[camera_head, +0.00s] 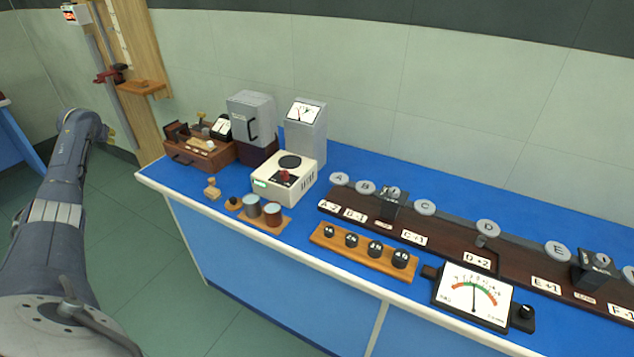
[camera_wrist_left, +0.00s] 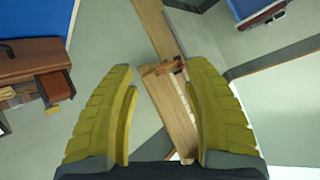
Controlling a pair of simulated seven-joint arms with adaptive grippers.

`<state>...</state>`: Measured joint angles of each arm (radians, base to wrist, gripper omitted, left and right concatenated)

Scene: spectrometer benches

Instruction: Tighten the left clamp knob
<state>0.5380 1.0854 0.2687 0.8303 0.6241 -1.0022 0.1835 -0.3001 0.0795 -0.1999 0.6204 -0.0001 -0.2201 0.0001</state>
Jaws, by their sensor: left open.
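A wooden post (camera_head: 130,40) stands upright at the upper left, with a red clamp (camera_head: 110,75) beside a small wooden ledge (camera_head: 142,87). Two dark clamp blocks with knobs stand on the long bench rail: a left one (camera_head: 392,202) and a right one (camera_head: 592,266). I cannot tell which knob is the left clamp knob. My right gripper is not in view.
The blue table (camera_head: 350,165) holds a wooden box (camera_head: 200,155), a white instrument (camera_head: 284,182), a weight rack (camera_head: 362,256) and a dial meter (camera_head: 473,297). Several grey lettered discs line the rail. Green floor (camera_head: 150,260) lies open between my left arm and the table.

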